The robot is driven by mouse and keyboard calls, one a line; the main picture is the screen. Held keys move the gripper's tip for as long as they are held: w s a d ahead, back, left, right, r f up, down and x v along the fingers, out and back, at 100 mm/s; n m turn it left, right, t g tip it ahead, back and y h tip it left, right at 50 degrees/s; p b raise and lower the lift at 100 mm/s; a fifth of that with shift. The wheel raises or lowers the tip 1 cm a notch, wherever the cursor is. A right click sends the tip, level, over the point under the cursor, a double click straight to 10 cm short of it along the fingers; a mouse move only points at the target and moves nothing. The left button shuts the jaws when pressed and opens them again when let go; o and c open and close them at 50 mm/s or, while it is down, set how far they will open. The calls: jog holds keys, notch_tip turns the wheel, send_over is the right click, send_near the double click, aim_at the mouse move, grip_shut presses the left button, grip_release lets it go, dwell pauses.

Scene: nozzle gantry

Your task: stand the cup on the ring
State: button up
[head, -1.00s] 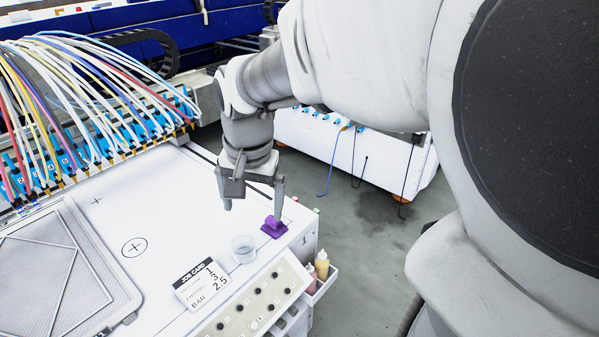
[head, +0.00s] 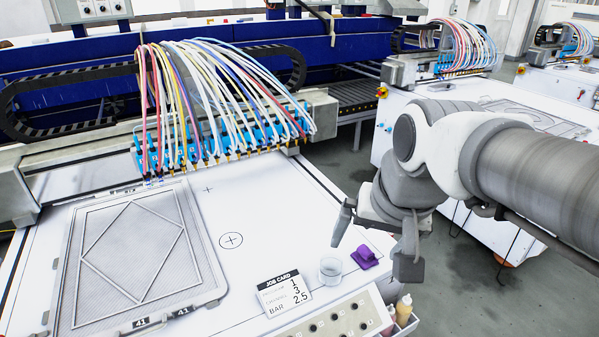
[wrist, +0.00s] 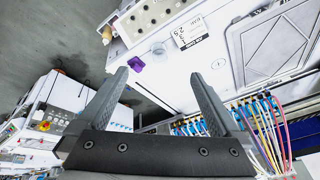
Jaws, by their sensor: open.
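A clear cup (head: 331,270) stands on the white table near its front right edge, beside the job card. It also shows in the wrist view (wrist: 158,48). The ring (head: 231,240) is a black circle with a cross marked on the table, left of and behind the cup; it shows faintly in the wrist view (wrist: 219,64). The cup is apart from the ring. My gripper (head: 374,251) is open and empty, above the table's right edge, to the right of the cup. In the wrist view its two fingers (wrist: 160,80) are spread wide.
A purple object (head: 364,257) sits just right of the cup. The job card (head: 285,291) lies left of the cup. A framed screen (head: 140,255) covers the table's left. Tubes and nozzles (head: 215,100) hang along the back. Bottles (head: 403,309) stand in a side tray.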

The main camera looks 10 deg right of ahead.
jog(key=w+f+m+g, duration=0.1)
jog(key=w+f+m, duration=0.15)
jog(key=w, duration=0.25)
jog(key=w+f+m+g, duration=0.1)
jog(key=w+m, duration=0.3)
jog(key=w, duration=0.2)
jog(key=m+g, duration=0.2)
jog(key=m, duration=0.4)
send_over(331, 267)
jog(key=s+a, duration=0.2)
jog(key=s, duration=0.1)
jog(key=f, duration=1.1)
jog(key=f+b, duration=0.1)
jog(key=f, duration=1)
jog(key=shift+w+d, duration=0.15)
jog(key=shift+d, duration=0.05)
jog(key=shift+d+f, duration=0.25)
jog(key=shift+f, duration=1.15)
jog(key=shift+d+f, duration=0.2)
jog(key=shift+f, duration=1.2)
jog(key=c, duration=1.4)
jog(key=shift+r, duration=0.15)
